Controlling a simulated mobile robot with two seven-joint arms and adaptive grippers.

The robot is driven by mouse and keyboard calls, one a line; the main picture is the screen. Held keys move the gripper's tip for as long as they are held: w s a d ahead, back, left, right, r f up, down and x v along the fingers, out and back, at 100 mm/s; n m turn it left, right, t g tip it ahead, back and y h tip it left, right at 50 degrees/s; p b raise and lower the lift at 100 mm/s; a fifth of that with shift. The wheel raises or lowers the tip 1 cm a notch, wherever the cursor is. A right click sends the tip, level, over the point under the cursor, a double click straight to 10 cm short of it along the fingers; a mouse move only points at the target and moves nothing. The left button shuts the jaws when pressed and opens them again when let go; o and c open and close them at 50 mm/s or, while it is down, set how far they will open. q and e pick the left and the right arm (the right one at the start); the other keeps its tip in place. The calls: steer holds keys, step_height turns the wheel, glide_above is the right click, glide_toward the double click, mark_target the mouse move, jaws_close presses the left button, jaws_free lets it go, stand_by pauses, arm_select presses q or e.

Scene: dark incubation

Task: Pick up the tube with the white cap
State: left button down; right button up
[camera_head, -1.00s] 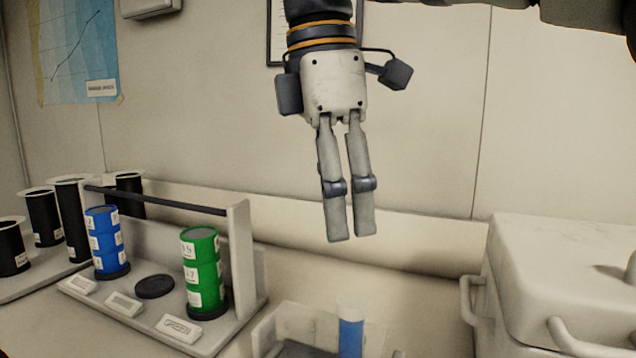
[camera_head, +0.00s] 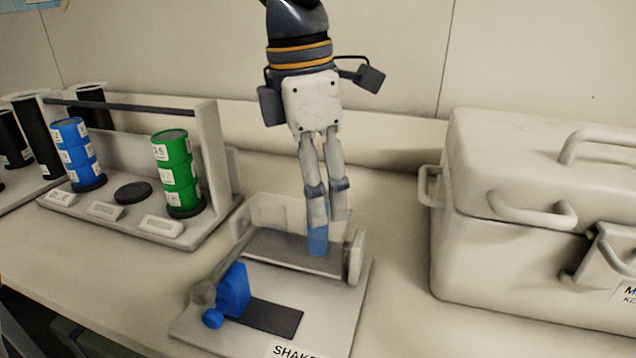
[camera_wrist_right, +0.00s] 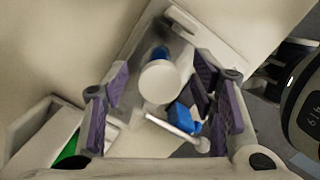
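The tube with the white cap stands on the shaker (camera_head: 335,325); its blue lower part (camera_head: 318,241) shows just below my right gripper (camera_head: 328,222). The fingers hide its cap in the head view. In the right wrist view the round white cap (camera_wrist_right: 160,82) lies between the two purple-padded fingers of my right gripper (camera_wrist_right: 162,88), with gaps on both sides. The right gripper is open, pointing down at the tube. My left gripper is in neither view now.
A rack with blue canisters (camera_head: 77,155) and green canisters (camera_head: 176,173) stands at left. A large pale lidded box (camera_head: 520,250) stands close on the right. The shaker has a blue clamp-like part (camera_head: 234,290) at its front left.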

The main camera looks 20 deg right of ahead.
jaws_close()
steer(key=shift+w, duration=0.2)
stand_by(0.3)
jaws_free()
step_height(320, 180, up, 12)
steer(key=a, duration=0.1)
steer(key=shift+a, duration=0.2)
